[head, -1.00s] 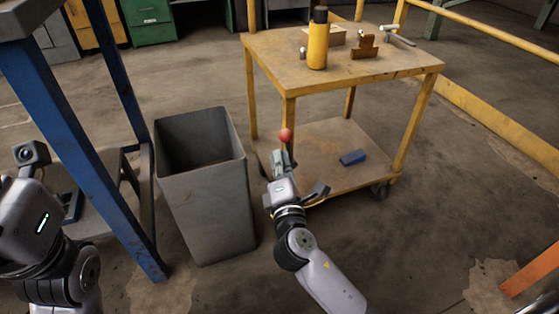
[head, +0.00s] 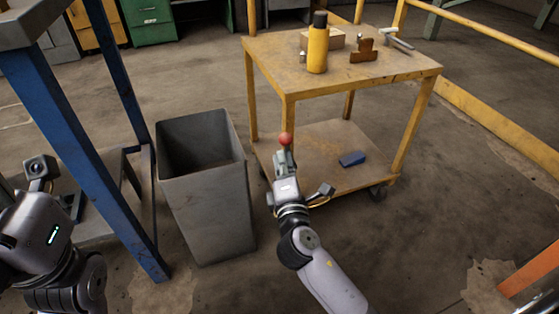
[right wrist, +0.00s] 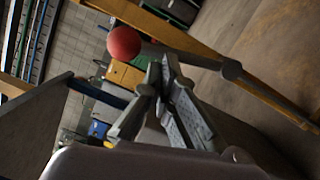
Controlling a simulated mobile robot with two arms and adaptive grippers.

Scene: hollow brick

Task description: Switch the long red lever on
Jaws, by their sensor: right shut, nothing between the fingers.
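The lever's round red knob (head: 285,139) shows in the head view, just above the tips of my right gripper (head: 283,155). In the right wrist view the red knob (right wrist: 124,42) is at the upper left, with a grey rod (right wrist: 185,57) running right to a rounded joint. My right gripper (right wrist: 162,72) is shut and empty there, its fingertips below and right of the knob. I cannot tell whether they touch the lever. In the head view the gripper hides the lever's lower part. My left arm shows at the left edge; its fingers cannot be made out.
A yellow cart (head: 283,82) stands behind the gripper, bearing a yellow bottle (head: 317,48) and small parts. A blue block (head: 352,159) lies on its lower shelf. A grey bin (head: 205,205) stands left of my right arm, beside a blue-legged table (head: 95,150).

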